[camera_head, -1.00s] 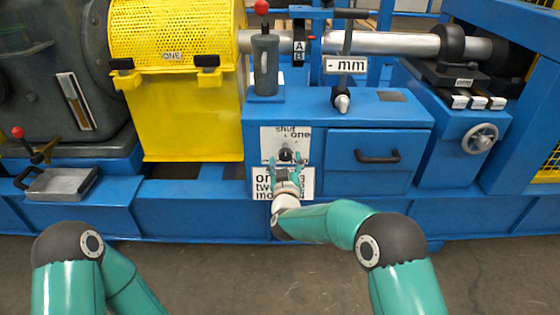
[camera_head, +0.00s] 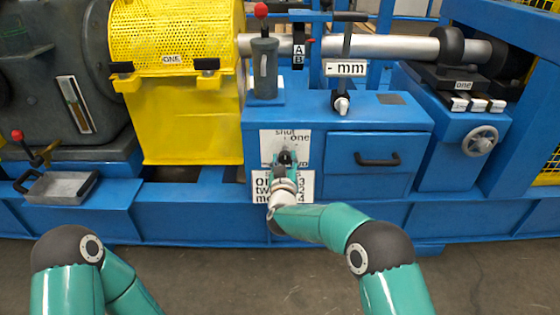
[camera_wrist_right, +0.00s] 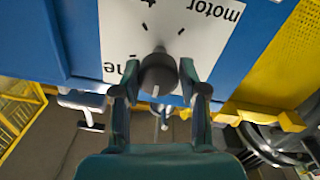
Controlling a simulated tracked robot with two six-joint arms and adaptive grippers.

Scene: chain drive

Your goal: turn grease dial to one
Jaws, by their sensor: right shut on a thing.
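The grease dial (camera_head: 286,157) is a dark round knob on a white plate (camera_head: 270,142) with the words "shut" and "one" above it and part of "two" at its right. My right gripper (camera_head: 284,165) is on the knob and hides part of it. In the right wrist view the dark knob (camera_wrist_right: 158,75) sits between the two fingertips (camera_wrist_right: 158,88), which are shut on it. A pale mark shows on the knob's lower side there. My left gripper is out of view.
A lettered white sign (camera_head: 306,187) lies just below the dial plate, partly behind my right gripper. A blue drawer (camera_head: 377,162) with a black handle is at the right. A grey lever block (camera_head: 265,68) with a red knob stands above, and a yellow guard (camera_head: 192,120) at the left.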

